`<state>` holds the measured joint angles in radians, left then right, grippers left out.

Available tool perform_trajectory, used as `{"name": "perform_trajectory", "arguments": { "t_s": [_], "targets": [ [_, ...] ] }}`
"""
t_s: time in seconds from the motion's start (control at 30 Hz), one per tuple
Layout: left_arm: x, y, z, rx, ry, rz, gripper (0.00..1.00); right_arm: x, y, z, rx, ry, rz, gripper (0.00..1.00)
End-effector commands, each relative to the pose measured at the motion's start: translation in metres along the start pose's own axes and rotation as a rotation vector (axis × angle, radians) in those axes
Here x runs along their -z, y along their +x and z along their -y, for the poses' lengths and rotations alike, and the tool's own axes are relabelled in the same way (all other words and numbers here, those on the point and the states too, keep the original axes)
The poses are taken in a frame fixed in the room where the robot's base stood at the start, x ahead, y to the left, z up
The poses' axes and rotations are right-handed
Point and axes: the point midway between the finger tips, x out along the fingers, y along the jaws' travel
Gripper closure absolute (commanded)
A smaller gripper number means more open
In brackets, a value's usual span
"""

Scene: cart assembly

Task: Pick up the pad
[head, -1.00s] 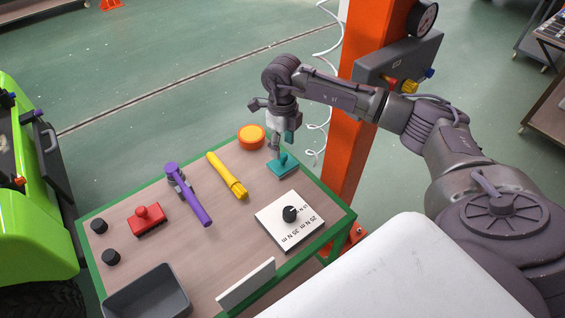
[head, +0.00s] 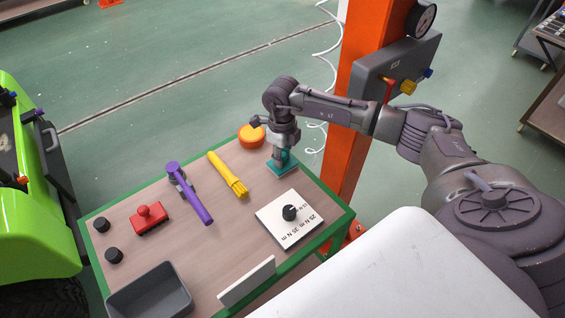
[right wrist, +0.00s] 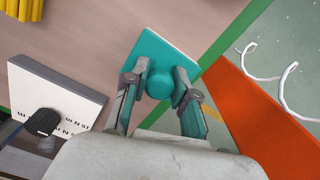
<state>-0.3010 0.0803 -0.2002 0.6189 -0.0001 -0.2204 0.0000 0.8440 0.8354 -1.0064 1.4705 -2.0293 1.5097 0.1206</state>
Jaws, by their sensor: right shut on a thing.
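The pad is a teal square plate with a round knob on top. In the head view the pad (head: 284,167) lies at the far right corner of the cart top. In the right wrist view the pad (right wrist: 172,55) shows below the fingers, with its knob between them. My right gripper (head: 279,158) has come down over it. In the right wrist view my right gripper (right wrist: 160,82) is shut on the pad's knob, one finger on each side. The pad appears to rest on the cart top. My left gripper is not in view.
The cart top (head: 130,205) has a green rim. An orange round thing (head: 251,137), a yellow brush (head: 228,173) and a white board with a black knob (head: 270,228) are near the pad. An orange post (head: 352,110) stands just behind the cart's right edge.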

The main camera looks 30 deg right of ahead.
Motion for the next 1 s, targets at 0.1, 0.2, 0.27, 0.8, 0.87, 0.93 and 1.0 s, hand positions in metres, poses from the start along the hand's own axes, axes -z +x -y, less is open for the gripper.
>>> {"name": "perform_trajectory", "arguments": {
  "t_s": [0.1,0.2,0.27,0.8,0.87,0.93,1.0],
  "targets": [
    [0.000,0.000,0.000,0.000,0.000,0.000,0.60,0.000,0.000,0.000,0.000,0.000,0.001,1.00],
    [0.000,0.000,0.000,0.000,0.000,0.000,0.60,0.000,-0.001,0.000,0.000,0.000,0.001,1.00],
    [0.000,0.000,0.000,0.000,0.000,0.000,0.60,0.000,-0.002,0.000,0.000,0.000,0.001,1.00],
    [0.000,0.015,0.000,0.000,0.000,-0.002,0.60,0.029,-0.060,-0.021,0.003,-0.004,0.001,1.00],
    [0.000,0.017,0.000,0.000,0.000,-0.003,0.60,0.039,-0.068,-0.029,0.003,-0.004,0.002,1.00],
    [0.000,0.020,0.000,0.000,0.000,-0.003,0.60,0.051,-0.077,-0.038,0.002,-0.003,0.003,1.00],
    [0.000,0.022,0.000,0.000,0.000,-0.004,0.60,0.061,-0.085,-0.047,0.003,-0.003,0.002,1.00]
  ]
}}
